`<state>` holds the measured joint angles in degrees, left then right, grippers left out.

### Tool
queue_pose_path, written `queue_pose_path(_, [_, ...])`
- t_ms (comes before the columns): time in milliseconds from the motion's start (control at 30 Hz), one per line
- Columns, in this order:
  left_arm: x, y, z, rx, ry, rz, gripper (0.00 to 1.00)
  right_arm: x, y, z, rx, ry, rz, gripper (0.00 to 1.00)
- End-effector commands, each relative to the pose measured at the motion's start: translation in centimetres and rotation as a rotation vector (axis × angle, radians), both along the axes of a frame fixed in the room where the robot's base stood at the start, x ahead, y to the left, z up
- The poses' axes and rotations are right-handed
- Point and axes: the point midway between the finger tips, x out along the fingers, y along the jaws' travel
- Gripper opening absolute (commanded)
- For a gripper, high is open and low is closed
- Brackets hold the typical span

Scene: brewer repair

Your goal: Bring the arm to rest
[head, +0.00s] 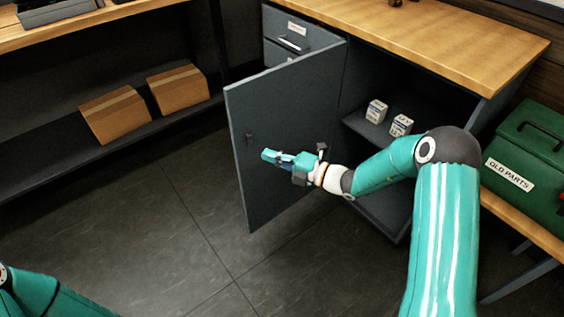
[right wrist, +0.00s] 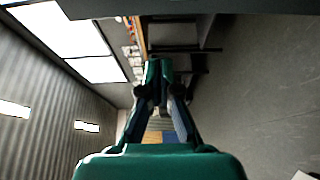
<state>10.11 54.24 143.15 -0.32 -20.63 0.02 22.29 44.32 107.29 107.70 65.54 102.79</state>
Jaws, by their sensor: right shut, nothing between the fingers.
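My right arm reaches in from the right in the head view. Its gripper (head: 270,156) is shut and empty in front of the open grey cabinet door (head: 262,110). In the right wrist view the gripper's fingers (right wrist: 158,75) meet at their tips with nothing between them. I cannot tell whether the gripper touches the door. Part of my left arm shows at the lower left of the head view, but its gripper is out of view.
The cabinet stands open under a wooden top (head: 440,35), with two small white boxes (head: 376,111) on its shelf. A green "OLD PARTS" box (head: 528,150) is at the right. Two cardboard boxes (head: 115,114) lie on a dark shelf at left. The floor (head: 150,220) is clear.

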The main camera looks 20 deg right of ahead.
Motion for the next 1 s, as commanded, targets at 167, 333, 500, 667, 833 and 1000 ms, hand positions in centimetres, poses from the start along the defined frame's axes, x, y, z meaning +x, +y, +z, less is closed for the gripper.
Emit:
queue_pose_path(167, [0.0,0.0,0.4,0.0,0.0,0.0,0.4,-2.7,-1.0,0.1,0.0,0.0,-0.002,0.0])
queue_pose_path(333, [0.0,0.0,0.5,0.0,0.0,0.0,0.4,-3.7,-1.3,0.1,-0.001,-0.001,-0.001,0.0])
queue_pose_path(500, [0.0,0.0,0.5,0.0,0.0,0.0,0.4,-3.9,-0.2,0.2,0.002,-0.004,0.02,0.0])
queue_pose_path(667, [0.0,0.0,0.5,0.0,0.0,0.0,0.4,-5.7,4.9,-1.2,0.019,0.035,0.139,0.0])
queue_pose_path(833, [0.0,0.0,0.5,0.0,0.0,0.0,0.4,-13.2,11.8,-6.0,-0.13,0.099,0.446,0.0])
queue_pose_path(1000, [0.0,0.0,0.5,0.0,0.0,0.0,0.4,-24.1,15.2,-12.4,-0.462,-0.021,0.869,0.0])
